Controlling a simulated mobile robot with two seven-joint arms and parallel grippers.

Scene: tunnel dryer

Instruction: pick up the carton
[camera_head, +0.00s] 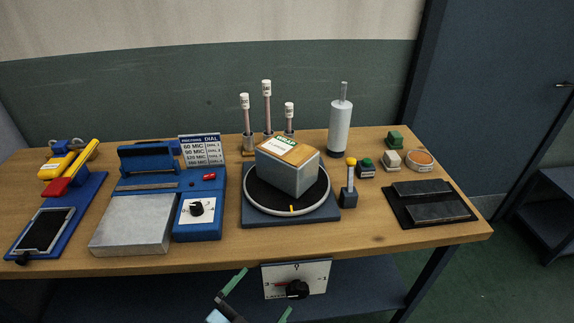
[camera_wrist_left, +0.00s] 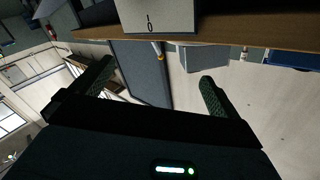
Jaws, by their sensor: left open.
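The carton (camera_head: 288,171) is a grey box with a brown top and a white and green label. It sits upright, turned at an angle, on a round black turntable (camera_head: 262,196) with a pale rim, in the middle of the bench. My left gripper (camera_head: 264,291) is low at the bottom of the head view, in front of the bench edge and below the carton. Its green fingers are apart with nothing between them. My right gripper is not in view.
A dial panel (camera_head: 296,279) hangs under the bench's front edge, close to my left gripper. A blue machine with a metal plate (camera_head: 133,224) stands left of the turntable. A yellow-knobbed lever (camera_head: 349,185) stands right of it. Capped tubes (camera_head: 267,107) and a grey cylinder (camera_head: 340,128) stand behind.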

